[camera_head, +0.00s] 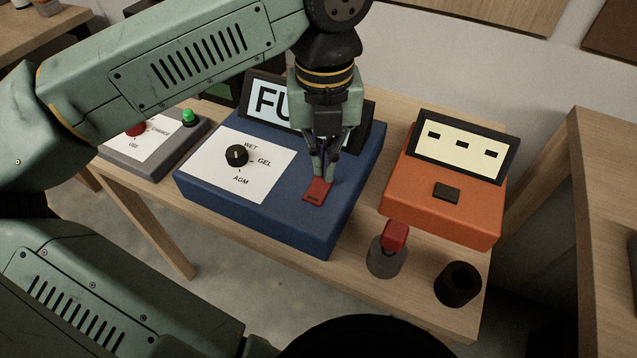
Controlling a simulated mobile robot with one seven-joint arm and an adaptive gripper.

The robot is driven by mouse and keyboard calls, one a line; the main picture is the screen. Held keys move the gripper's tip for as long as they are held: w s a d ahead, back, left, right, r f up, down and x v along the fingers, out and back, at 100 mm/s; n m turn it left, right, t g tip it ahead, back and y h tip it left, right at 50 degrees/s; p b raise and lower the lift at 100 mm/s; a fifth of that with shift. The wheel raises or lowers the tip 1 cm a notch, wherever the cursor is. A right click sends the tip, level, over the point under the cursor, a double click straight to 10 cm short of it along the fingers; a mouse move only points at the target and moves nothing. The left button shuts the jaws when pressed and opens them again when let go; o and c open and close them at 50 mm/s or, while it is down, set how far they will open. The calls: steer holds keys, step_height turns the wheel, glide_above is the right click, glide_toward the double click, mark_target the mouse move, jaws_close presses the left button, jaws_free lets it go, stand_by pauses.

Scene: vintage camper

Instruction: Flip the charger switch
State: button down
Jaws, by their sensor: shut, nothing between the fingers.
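The blue charger box (300,228) stands on a wooden table, with a white panel on its left holding a black knob (237,156) among the words WET, GEL and AGM. A red switch (317,191) lies on the right part of its top. A display (262,98) at the back reads "FU", the rest hidden behind my gripper. My gripper (324,173) points down, shut and empty, with its fingertips right at the far end of the red switch. I cannot tell whether they touch it.
An orange box (440,205) with a pale display and dark button stands to the right. In front of it are a grey cylinder with a red top (389,252) and a dark round cup (458,284). A grey box (152,150) with red and green buttons stands at left, partly behind my arm.

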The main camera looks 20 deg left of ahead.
steer(key=shift+f+b, duration=1.15)
steer(key=shift+f, duration=0.05)
stand_by(0.5)
steer(key=shift+r, duration=0.1)
steer(key=shift+r+p, duration=2)
steer(key=shift+r, duration=1.45)
